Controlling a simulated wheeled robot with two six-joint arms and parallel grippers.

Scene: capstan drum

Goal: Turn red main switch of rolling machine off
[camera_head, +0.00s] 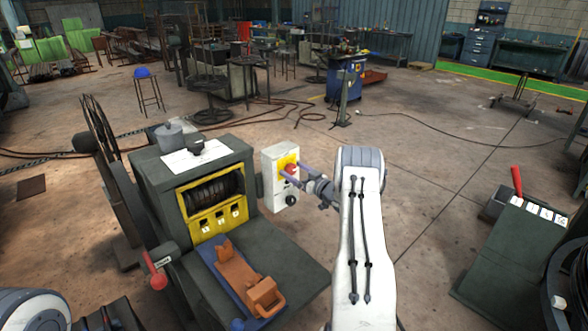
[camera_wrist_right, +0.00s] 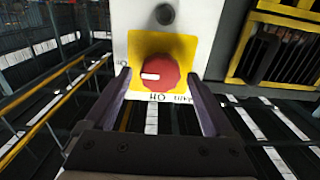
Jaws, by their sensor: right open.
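The red main switch (camera_head: 291,169) is a round knob on a yellow plate on the white control box (camera_head: 278,193), at the machine's right side. In the right wrist view the red knob (camera_wrist_right: 160,76) is in the middle, its white mark pointing left. My right gripper (camera_head: 293,173) is open at the switch. In the wrist view its two fingers (camera_wrist_right: 158,80) stand on either side of the knob, with gaps visible. Whether the fingertips reach around the knob in depth, I cannot tell. The fingers partly hide the switch in the head view. My left gripper is out of view.
The dark green rolling machine (camera_head: 160,165) has a red-handled lever (camera_head: 157,276) at its front left and an orange part (camera_head: 245,275) on its bed. A black knob (camera_head: 291,200) sits below the switch. Another red-handled unit (camera_head: 515,240) stands right. Floor behind the box is clear.

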